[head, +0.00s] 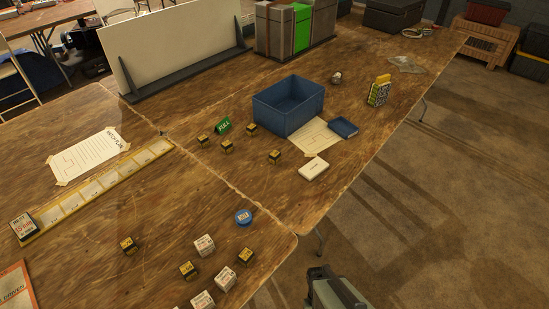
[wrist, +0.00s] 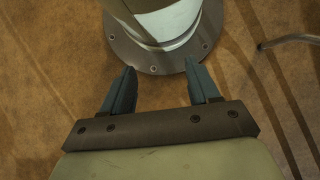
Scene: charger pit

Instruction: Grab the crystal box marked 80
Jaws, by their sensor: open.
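Several small boxes lie on the wooden table (head: 180,230); their markings are too small to read, so I cannot tell which is marked 80. Black and yellow ones include a front one (head: 129,245), another near the front (head: 187,269) and one near the blue bin (head: 274,157). White ones with print include one (head: 204,245) and another (head: 225,278). A larger white and dark box (head: 24,228) sits on the left end of the yellow strip. My gripper (head: 318,272) is off the table's right edge, over the floor. In the wrist view its fingers (wrist: 160,82) are apart and empty.
A blue bin (head: 270,112) stands mid-table, with a small blue tray (head: 343,128) and white box (head: 314,169) nearby. The left table middle is largely clear.

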